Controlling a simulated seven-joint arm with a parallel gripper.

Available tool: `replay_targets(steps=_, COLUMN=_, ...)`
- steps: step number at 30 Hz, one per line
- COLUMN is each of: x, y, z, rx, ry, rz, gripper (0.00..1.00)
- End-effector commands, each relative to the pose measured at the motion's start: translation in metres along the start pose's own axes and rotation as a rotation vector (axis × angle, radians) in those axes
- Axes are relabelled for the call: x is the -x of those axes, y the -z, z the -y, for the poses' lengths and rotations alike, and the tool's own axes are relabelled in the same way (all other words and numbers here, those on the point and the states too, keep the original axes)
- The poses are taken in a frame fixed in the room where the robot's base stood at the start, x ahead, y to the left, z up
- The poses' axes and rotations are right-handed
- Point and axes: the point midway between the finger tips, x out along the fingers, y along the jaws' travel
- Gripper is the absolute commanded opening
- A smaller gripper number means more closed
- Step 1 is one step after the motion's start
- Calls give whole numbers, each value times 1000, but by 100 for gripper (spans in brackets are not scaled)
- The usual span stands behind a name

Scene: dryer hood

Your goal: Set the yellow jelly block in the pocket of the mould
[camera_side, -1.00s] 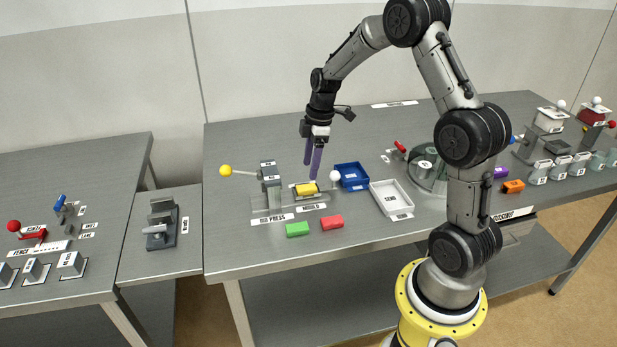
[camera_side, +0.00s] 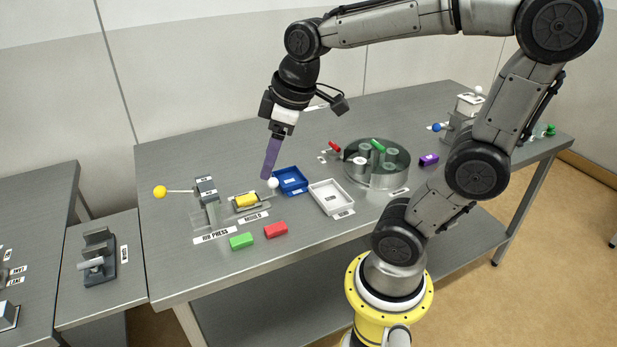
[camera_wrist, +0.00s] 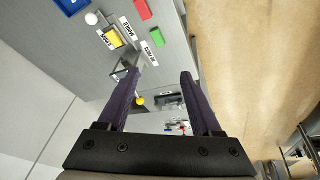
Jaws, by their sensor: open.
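The yellow jelly block (camera_side: 246,201) lies on the small grey mould (camera_side: 265,205), beside the MOULD label. It looks low in the mould, but I cannot tell whether it is fully down in the pocket. In the wrist view the yellow block (camera_wrist: 112,38) shows on the mould at the upper left, clear of my fingers. My gripper (camera_side: 270,172), with its purple fingers, is above and to the right of the block in the side view. The wrist view shows my gripper (camera_wrist: 159,76) open, with nothing between the fingers.
The air press (camera_side: 208,198) with its yellow-knobbed lever stands left of the mould. A white ball knob (camera_side: 273,183), a blue tray (camera_side: 291,181) and a white tray (camera_side: 330,197) are to the right. Green (camera_side: 241,241) and red (camera_side: 276,230) blocks lie in front.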

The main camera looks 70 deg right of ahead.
Motion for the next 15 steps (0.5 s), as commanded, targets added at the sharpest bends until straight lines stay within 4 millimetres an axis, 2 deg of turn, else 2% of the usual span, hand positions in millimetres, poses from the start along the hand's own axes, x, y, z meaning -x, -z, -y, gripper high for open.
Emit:
replay_targets(steps=1, x=9, y=-14, z=15, rx=-40, ry=-9, rz=-35, gripper=66)
replay_targets(steps=6, x=19, y=-53, z=45, rx=-191, ry=-16, rz=-114, gripper=66)
replay_targets(steps=10, x=19, y=-69, z=54, rx=-256, ry=-12, rz=-144, gripper=66)
replay_targets(steps=15, x=19, y=-74, z=56, rx=-282, ry=-10, rz=-152, gripper=66)
